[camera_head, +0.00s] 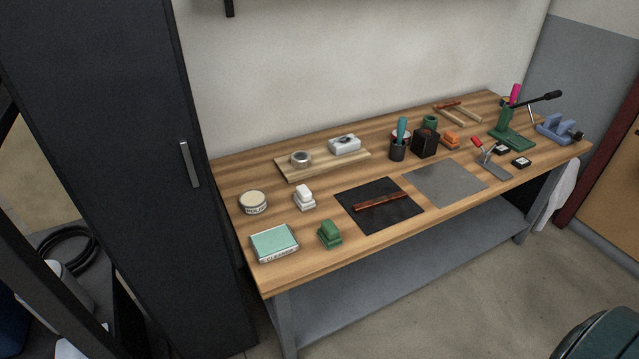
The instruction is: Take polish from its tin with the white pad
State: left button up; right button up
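A round tin with a cream-coloured top (253,202) and lettering on its side, likely the polish tin, stands near the left end of the wooden workbench (310,250). Whether the cream top is a lid or open polish is too small to tell. A small white pad with a stepped, block-like shape (304,198) stands just right of the tin, apart from it. Neither of my grippers is in view.
A green stepped block (329,235) and a teal-topped box (274,243) sit at the bench's front left. A black mat (363,221) bears a brown strip. A grey mat (444,183) is bare. A wooden board (300,171) holds a tape roll. A dark cabinet (130,150) adjoins the left end.

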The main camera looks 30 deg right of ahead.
aim_at(302, 198)
jog(key=i+l, duration=0.1)
jog(key=l, duration=0.65)
jog(key=i+l, duration=0.1)
jog(key=l, duration=1.45)
jog(key=i+l+u, duration=0.1)
jog(key=l, duration=0.65)
